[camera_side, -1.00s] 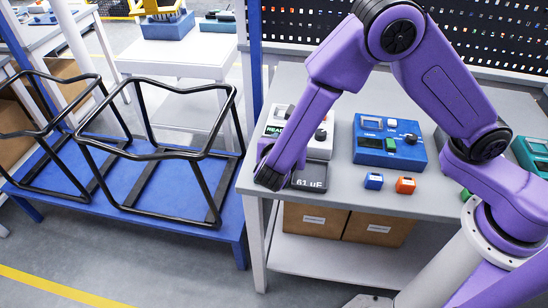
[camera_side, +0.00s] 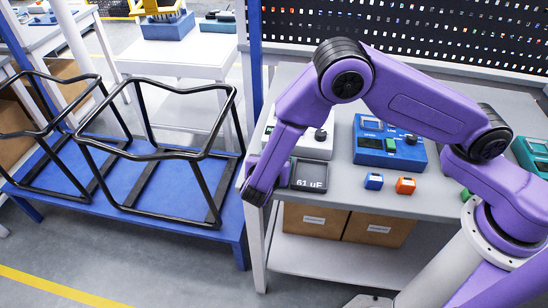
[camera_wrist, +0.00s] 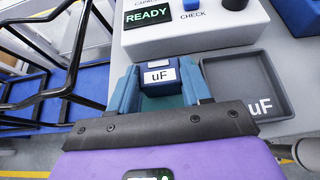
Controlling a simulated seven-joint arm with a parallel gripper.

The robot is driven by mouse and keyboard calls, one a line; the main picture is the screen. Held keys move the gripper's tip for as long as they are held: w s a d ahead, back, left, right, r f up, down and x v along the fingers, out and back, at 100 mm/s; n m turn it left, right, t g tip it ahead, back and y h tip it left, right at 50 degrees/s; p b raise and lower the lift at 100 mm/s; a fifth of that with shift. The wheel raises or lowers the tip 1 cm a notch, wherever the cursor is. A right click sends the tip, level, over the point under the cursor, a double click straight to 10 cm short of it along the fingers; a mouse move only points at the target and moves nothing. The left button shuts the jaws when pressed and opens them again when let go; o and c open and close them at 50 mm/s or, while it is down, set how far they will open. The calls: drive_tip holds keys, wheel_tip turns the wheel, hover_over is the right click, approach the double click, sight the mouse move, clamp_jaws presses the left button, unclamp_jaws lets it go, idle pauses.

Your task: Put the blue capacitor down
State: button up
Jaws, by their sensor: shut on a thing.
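My gripper (camera_wrist: 163,88) is shut on a blue capacitor (camera_wrist: 158,77), a dark blue block with a white "uF" label, between its two blue fingers. In the side view my gripper (camera_side: 256,190) is at the table's left front edge, left of a dark square tray (camera_side: 307,176) that reads "61 uF"; the held block cannot be made out there. In the wrist view the same tray (camera_wrist: 240,72) lies right of the held capacitor, and its visible floor is empty. Another small blue block (camera_side: 373,181) stands on the table.
A white tester (camera_wrist: 200,40) with a "READY" display stands behind the gripper and tray. A blue meter (camera_side: 388,150) and an orange block (camera_side: 405,186) are to the right. Black frames (camera_side: 160,153) on a blue pallet (camera_side: 120,190) stand left of the table (camera_side: 345,197).

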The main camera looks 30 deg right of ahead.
drive_tip(key=o, duration=1.2)
drive_tip(key=shift+f, duration=0.1)
drive_tip(key=shift+s+a+r, duration=0.15)
drive_tip(key=shift+a+r, duration=0.05)
drive_tip(key=shift+r, duration=0.05)
drive_tip(key=v, duration=1.1)
drive_tip(key=shift+s+a, duration=0.15)
drive_tip(key=shift+s, duration=0.05)
drive_tip(key=shift+r, duration=0.1)
